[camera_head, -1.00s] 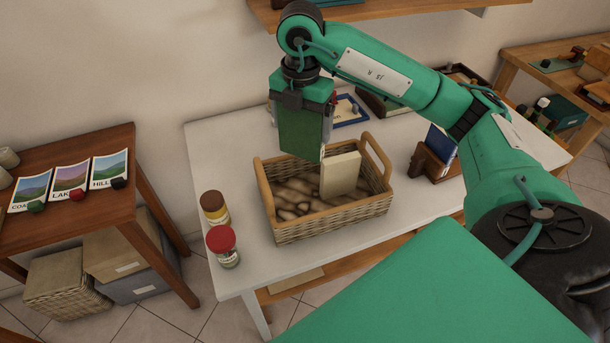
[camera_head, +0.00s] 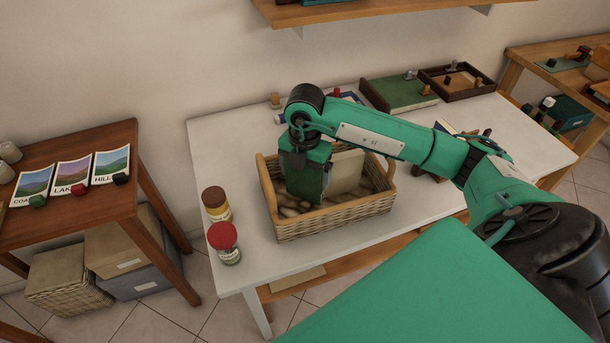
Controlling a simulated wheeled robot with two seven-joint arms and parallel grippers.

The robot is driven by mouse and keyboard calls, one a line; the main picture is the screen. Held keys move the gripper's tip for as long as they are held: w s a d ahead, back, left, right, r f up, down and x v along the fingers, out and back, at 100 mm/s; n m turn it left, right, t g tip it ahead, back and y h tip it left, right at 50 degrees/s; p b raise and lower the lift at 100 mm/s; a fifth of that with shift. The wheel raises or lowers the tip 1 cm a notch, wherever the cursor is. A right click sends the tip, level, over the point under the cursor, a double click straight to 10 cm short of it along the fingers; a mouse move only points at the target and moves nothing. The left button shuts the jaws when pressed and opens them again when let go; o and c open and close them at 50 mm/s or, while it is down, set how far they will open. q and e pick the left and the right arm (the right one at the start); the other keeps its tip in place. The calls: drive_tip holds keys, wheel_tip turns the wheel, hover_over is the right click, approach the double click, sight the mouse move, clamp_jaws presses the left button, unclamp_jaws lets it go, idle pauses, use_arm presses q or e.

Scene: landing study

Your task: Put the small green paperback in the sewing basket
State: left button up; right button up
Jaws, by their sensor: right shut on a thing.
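The sewing basket (camera_head: 335,221) is a wicker basket with two wooden handles on the white table. A cream book-like block stands inside it (camera_head: 347,171), and a brown patterned lining shows around it. My right gripper (camera_head: 305,172) points down into the left part of the basket. It is shut on the small green paperback (camera_head: 304,186), which is upright with its lower part inside the basket, left of the cream block. I cannot tell whether the paperback touches the basket's bottom. My left gripper is not in view.
Two jars, one brown-lidded (camera_head: 215,203) and one red-lidded (camera_head: 224,243), stand left of the basket. Behind are a green book (camera_head: 404,93) and a brown tray (camera_head: 457,82). A wooden side table (camera_head: 75,217) with picture cards is at left.

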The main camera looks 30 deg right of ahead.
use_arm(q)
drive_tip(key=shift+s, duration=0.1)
use_arm(e)
drive_tip(key=shift+f, duration=0.7)
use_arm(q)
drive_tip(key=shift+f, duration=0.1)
use_arm(e)
drive_tip(key=shift+f, duration=0.15)
drive_tip(key=o, duration=0.8)
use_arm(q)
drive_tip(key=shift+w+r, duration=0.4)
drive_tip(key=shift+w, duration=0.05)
